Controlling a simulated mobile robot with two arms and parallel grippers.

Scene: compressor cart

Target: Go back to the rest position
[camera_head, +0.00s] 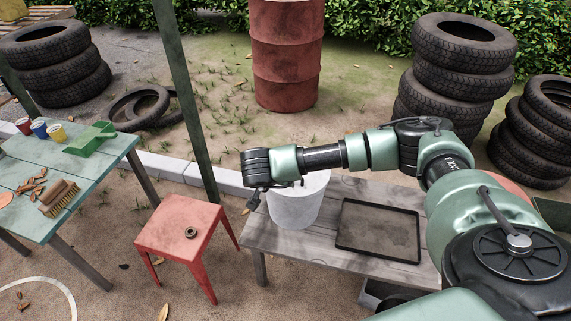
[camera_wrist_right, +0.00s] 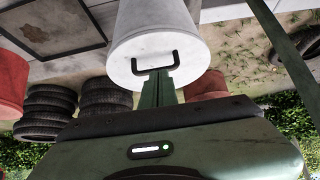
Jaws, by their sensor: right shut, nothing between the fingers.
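My right arm reaches in from the right in the head view, over the wooden bench (camera_head: 285,238). Its gripper (camera_head: 254,201) hangs at the left side of the white bucket (camera_head: 296,205), above the gap between bench and red stool. In the right wrist view the gripper (camera_wrist_right: 157,75) is shut and empty, its green fingers in front of the white bucket (camera_wrist_right: 160,30). A dark U-shaped piece shows at the fingertips against the bucket; I cannot tell whether they touch. My left gripper is not in view.
A black tray (camera_head: 378,232) lies on the bench. The red stool (camera_head: 175,222) holds a small dark ring (camera_head: 191,232). A green table (camera_head: 95,160) with cups, a green bin and a brush stands left. A green post (camera_head: 186,100), a red barrel (camera_head: 287,60) and tyre stacks stand behind.

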